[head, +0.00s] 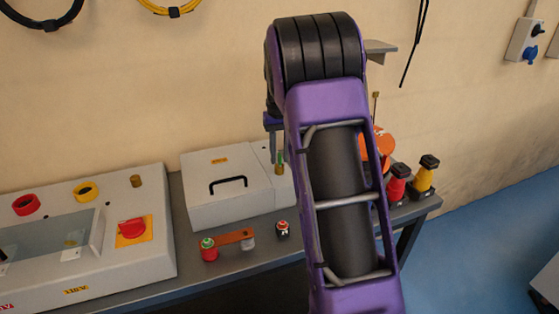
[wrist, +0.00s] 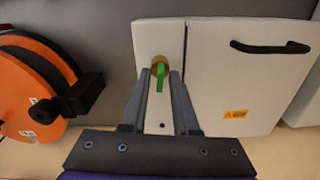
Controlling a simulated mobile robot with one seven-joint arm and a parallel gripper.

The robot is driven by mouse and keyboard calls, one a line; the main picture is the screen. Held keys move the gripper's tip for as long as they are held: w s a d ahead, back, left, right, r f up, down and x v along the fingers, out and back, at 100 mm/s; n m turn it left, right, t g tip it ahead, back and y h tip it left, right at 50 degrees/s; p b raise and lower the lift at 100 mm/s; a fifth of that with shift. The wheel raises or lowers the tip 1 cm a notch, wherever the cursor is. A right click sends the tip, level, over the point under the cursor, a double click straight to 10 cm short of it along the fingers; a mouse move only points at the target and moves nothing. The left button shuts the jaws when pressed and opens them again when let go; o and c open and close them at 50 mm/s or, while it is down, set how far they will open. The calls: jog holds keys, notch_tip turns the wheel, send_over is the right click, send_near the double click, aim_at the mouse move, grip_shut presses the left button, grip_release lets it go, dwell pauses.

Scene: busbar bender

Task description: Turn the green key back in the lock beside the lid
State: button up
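The green key (wrist: 161,76) stands in a brass lock (wrist: 158,62) on the light grey strip beside the lid (wrist: 245,75) with the black handle. In the head view the green key (head: 280,157) shows just left of my arm, at the box's right part. My gripper (wrist: 162,73) points at the lock with its two fingers apart, one on each side of the key. Small gaps seem to show between the key and the fingers, so I see no grip on it. In the head view my gripper (head: 278,153) is partly hidden by my arm.
An orange reel (wrist: 35,85) with a black knob stands beside the box. A control panel (head: 150,190) with a red switch is at the left. Several small items, including a copper bar (head: 235,237), lie before the box. Red and yellow bottles (head: 398,180) stand right.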

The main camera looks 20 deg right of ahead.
grip_shut()
jog(key=n+p, duration=0.1)
jog(key=n, duration=0.1)
jog(key=shift+r+n, duration=0.15)
jog(key=shift+n, duration=0.25)
jog(key=n, duration=0.2)
jog(key=shift+n+p, duration=0.35)
jog(key=shift+n, duration=0.05)
jog(key=shift+n+p, duration=0.55)
jog(key=shift+n, duration=0.65)
jog(key=n, duration=0.3)
jog(key=shift+p, duration=0.35)
